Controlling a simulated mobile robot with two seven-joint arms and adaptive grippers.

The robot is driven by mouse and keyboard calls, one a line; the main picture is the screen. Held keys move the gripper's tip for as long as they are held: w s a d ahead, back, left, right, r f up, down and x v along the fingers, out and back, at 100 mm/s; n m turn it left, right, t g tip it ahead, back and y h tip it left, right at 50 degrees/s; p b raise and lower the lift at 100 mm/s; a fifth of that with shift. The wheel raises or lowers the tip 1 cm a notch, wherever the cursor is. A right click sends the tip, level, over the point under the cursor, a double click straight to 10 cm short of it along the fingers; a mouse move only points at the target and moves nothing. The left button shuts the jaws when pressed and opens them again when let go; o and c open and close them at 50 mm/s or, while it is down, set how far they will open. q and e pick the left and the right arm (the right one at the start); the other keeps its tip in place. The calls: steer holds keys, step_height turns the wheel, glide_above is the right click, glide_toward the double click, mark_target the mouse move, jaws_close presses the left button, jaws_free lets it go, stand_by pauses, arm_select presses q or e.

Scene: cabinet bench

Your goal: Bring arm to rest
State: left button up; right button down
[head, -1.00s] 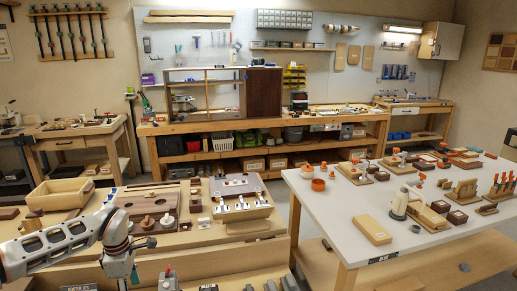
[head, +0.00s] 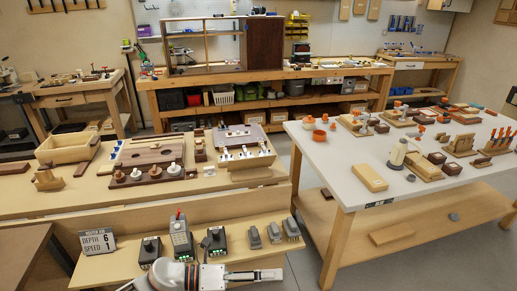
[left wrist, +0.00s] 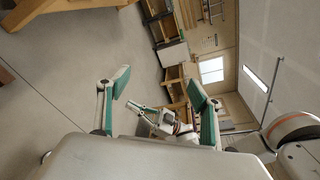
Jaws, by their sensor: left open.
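My left gripper (head: 268,275) shows low in the head view, at the bottom edge in front of the lower shelf, its fingers toward the right. In the left wrist view its two green-padded fingers (left wrist: 158,90) stand wide apart with nothing between them. Beyond them a jointed arm part (left wrist: 165,120) of mine shows, small and partly covered; whether its end is open or shut is not clear. My right gripper does not show in the head view.
A wooden bench (head: 40,195) with trays and blocks stands at left. Its lower shelf (head: 215,225) holds black devices (head: 216,240) and a depth sign (head: 97,241) close to my left arm. A white-topped table (head: 320,165) stands right. Open floor (head: 300,265) lies between.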

arm_select(q)
steer(key=w+a+f+n+t+y, duration=0.1)
steer(key=a+n+t+y, duration=0.4)
steer(key=n, duration=0.6)
steer(key=w+a+f+n+t, duration=0.1)
steer(key=a+n+t, duration=0.3)
steer(key=n+t, duration=0.5)
steer(key=s+a+f+n+g+y, duration=0.5)
steer(key=s+a+f+n+y, duration=0.4)
steer(key=s+a+f+n, duration=0.5)
step_height(320, 180, down, 2)
steer(key=shift+a+f+n, duration=0.1)
steer(key=shift+a+n, duration=0.1)
steer(key=shift+n, duration=1)
